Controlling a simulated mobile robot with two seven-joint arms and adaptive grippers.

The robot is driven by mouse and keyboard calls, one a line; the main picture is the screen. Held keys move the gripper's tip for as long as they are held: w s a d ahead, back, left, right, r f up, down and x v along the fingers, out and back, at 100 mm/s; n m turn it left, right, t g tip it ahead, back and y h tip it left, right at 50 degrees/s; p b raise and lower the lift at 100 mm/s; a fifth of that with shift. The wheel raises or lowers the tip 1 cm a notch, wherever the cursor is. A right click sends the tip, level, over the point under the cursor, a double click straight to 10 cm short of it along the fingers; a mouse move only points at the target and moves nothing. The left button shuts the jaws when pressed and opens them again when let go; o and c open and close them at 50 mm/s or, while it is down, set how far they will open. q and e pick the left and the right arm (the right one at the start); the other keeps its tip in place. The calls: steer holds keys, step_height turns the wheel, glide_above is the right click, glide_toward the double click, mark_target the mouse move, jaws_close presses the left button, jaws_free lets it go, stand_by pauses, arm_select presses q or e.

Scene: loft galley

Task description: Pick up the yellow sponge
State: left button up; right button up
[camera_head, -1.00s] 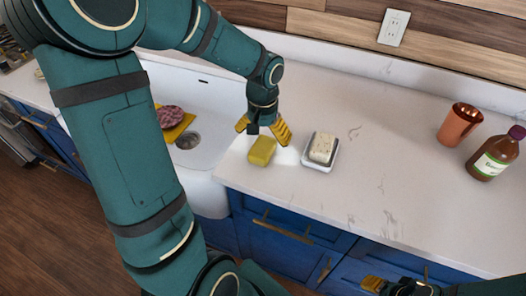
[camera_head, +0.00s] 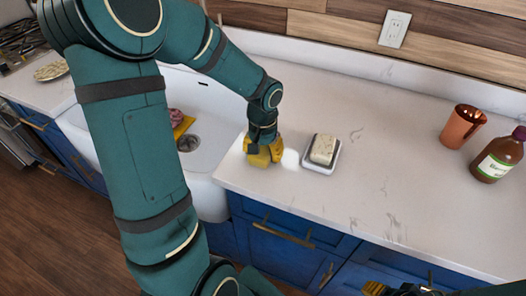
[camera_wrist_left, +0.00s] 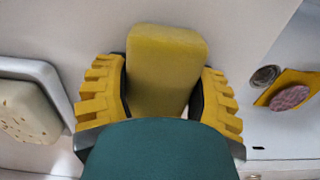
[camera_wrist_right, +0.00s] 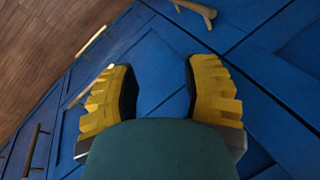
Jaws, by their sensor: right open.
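The yellow sponge (camera_wrist_left: 166,62) is between the two yellow fingers of my left gripper (camera_wrist_left: 160,85) in the left wrist view. Both finger pads appear to touch its sides, so the gripper looks shut on it. In the head view my left gripper (camera_head: 264,156) points down at the counter near the sink, and its fingers mostly hide the sponge. I cannot see any gap between sponge and counter. My right gripper (camera_wrist_right: 160,85) is open and empty in front of the blue cabinet fronts, low at the counter's front edge.
A soap bar (camera_head: 322,149) in a white dish (camera_head: 309,164) stands just right of the left gripper. The white sink (camera_head: 207,160) lies to the left, with a yellow item and pink scrubber in it. A copper cup (camera_head: 461,128) and brown bottle (camera_head: 497,157) stand far right.

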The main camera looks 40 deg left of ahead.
mark_target(264, 147)
stand_by(0.3)
arm_select(q)
step_height(264, 147, up, 9)
steer(key=shift+f+p, duration=0.1)
steer(key=shift+p, duration=1.1)
steer(key=shift+r, duration=0.65)
steer(key=shift+o, duration=0.4)
steer(key=shift+c, duration=0.8)
steer(key=shift+w, duration=0.1)
